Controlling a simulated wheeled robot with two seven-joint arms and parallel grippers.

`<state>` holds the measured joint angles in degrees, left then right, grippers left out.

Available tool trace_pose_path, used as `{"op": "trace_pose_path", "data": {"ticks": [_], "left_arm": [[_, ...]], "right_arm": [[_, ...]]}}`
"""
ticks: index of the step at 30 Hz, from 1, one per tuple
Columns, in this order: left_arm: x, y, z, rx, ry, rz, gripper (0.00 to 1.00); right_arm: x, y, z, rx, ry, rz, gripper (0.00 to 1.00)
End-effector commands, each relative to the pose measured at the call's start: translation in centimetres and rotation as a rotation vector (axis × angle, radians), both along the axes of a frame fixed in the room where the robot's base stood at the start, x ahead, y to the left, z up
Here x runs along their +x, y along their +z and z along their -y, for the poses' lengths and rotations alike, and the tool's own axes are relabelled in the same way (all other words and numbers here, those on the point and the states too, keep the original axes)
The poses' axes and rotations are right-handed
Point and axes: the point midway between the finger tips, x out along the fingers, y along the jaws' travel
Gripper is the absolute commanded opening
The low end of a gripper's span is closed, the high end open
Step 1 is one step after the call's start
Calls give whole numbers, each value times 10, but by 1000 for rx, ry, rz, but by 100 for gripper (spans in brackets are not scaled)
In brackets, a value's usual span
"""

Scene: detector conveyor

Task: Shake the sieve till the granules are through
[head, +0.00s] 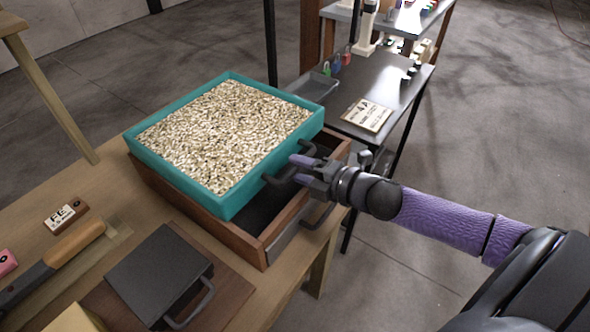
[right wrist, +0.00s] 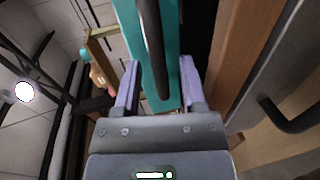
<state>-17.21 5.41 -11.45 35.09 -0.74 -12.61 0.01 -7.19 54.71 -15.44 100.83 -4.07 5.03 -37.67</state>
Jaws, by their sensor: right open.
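A teal square sieve (head: 225,203) full of pale granules (head: 225,130) sits on top of an open wooden box (head: 258,247). A dark handle (head: 279,178) sticks out from the sieve's near right side. My right gripper (head: 302,168) is at this handle, with its fingers open. In the right wrist view, the handle (right wrist: 153,50) and the teal wall (right wrist: 128,25) come down between the two purple fingers (right wrist: 160,85). The fingers stand apart from the handle. The box's inside is dark where it shows; the rest is hidden under the sieve. My left gripper is not in view.
A dark flat box with a handle (head: 160,272) lies in front on the wooden table (head: 100,190). A wooden-handled tool (head: 75,243) and a small labelled block (head: 65,215) lie at the left. A dark side table (head: 390,90) with a card stands behind right.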

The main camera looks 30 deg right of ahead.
Motion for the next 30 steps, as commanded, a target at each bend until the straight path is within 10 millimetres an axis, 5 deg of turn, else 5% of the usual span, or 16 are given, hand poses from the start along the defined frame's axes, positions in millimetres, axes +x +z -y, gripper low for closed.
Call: {"op": "trace_pose_path", "data": {"ticks": [14, 22, 30], "left_arm": [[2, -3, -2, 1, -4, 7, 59], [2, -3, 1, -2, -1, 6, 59], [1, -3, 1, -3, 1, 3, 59]], "right_arm": [[13, -2, -6, 0, 0, 0, 53], [13, -2, -6, 1, 0, 0, 0], [13, -3, -6, 1, 0, -1, 0]]}}
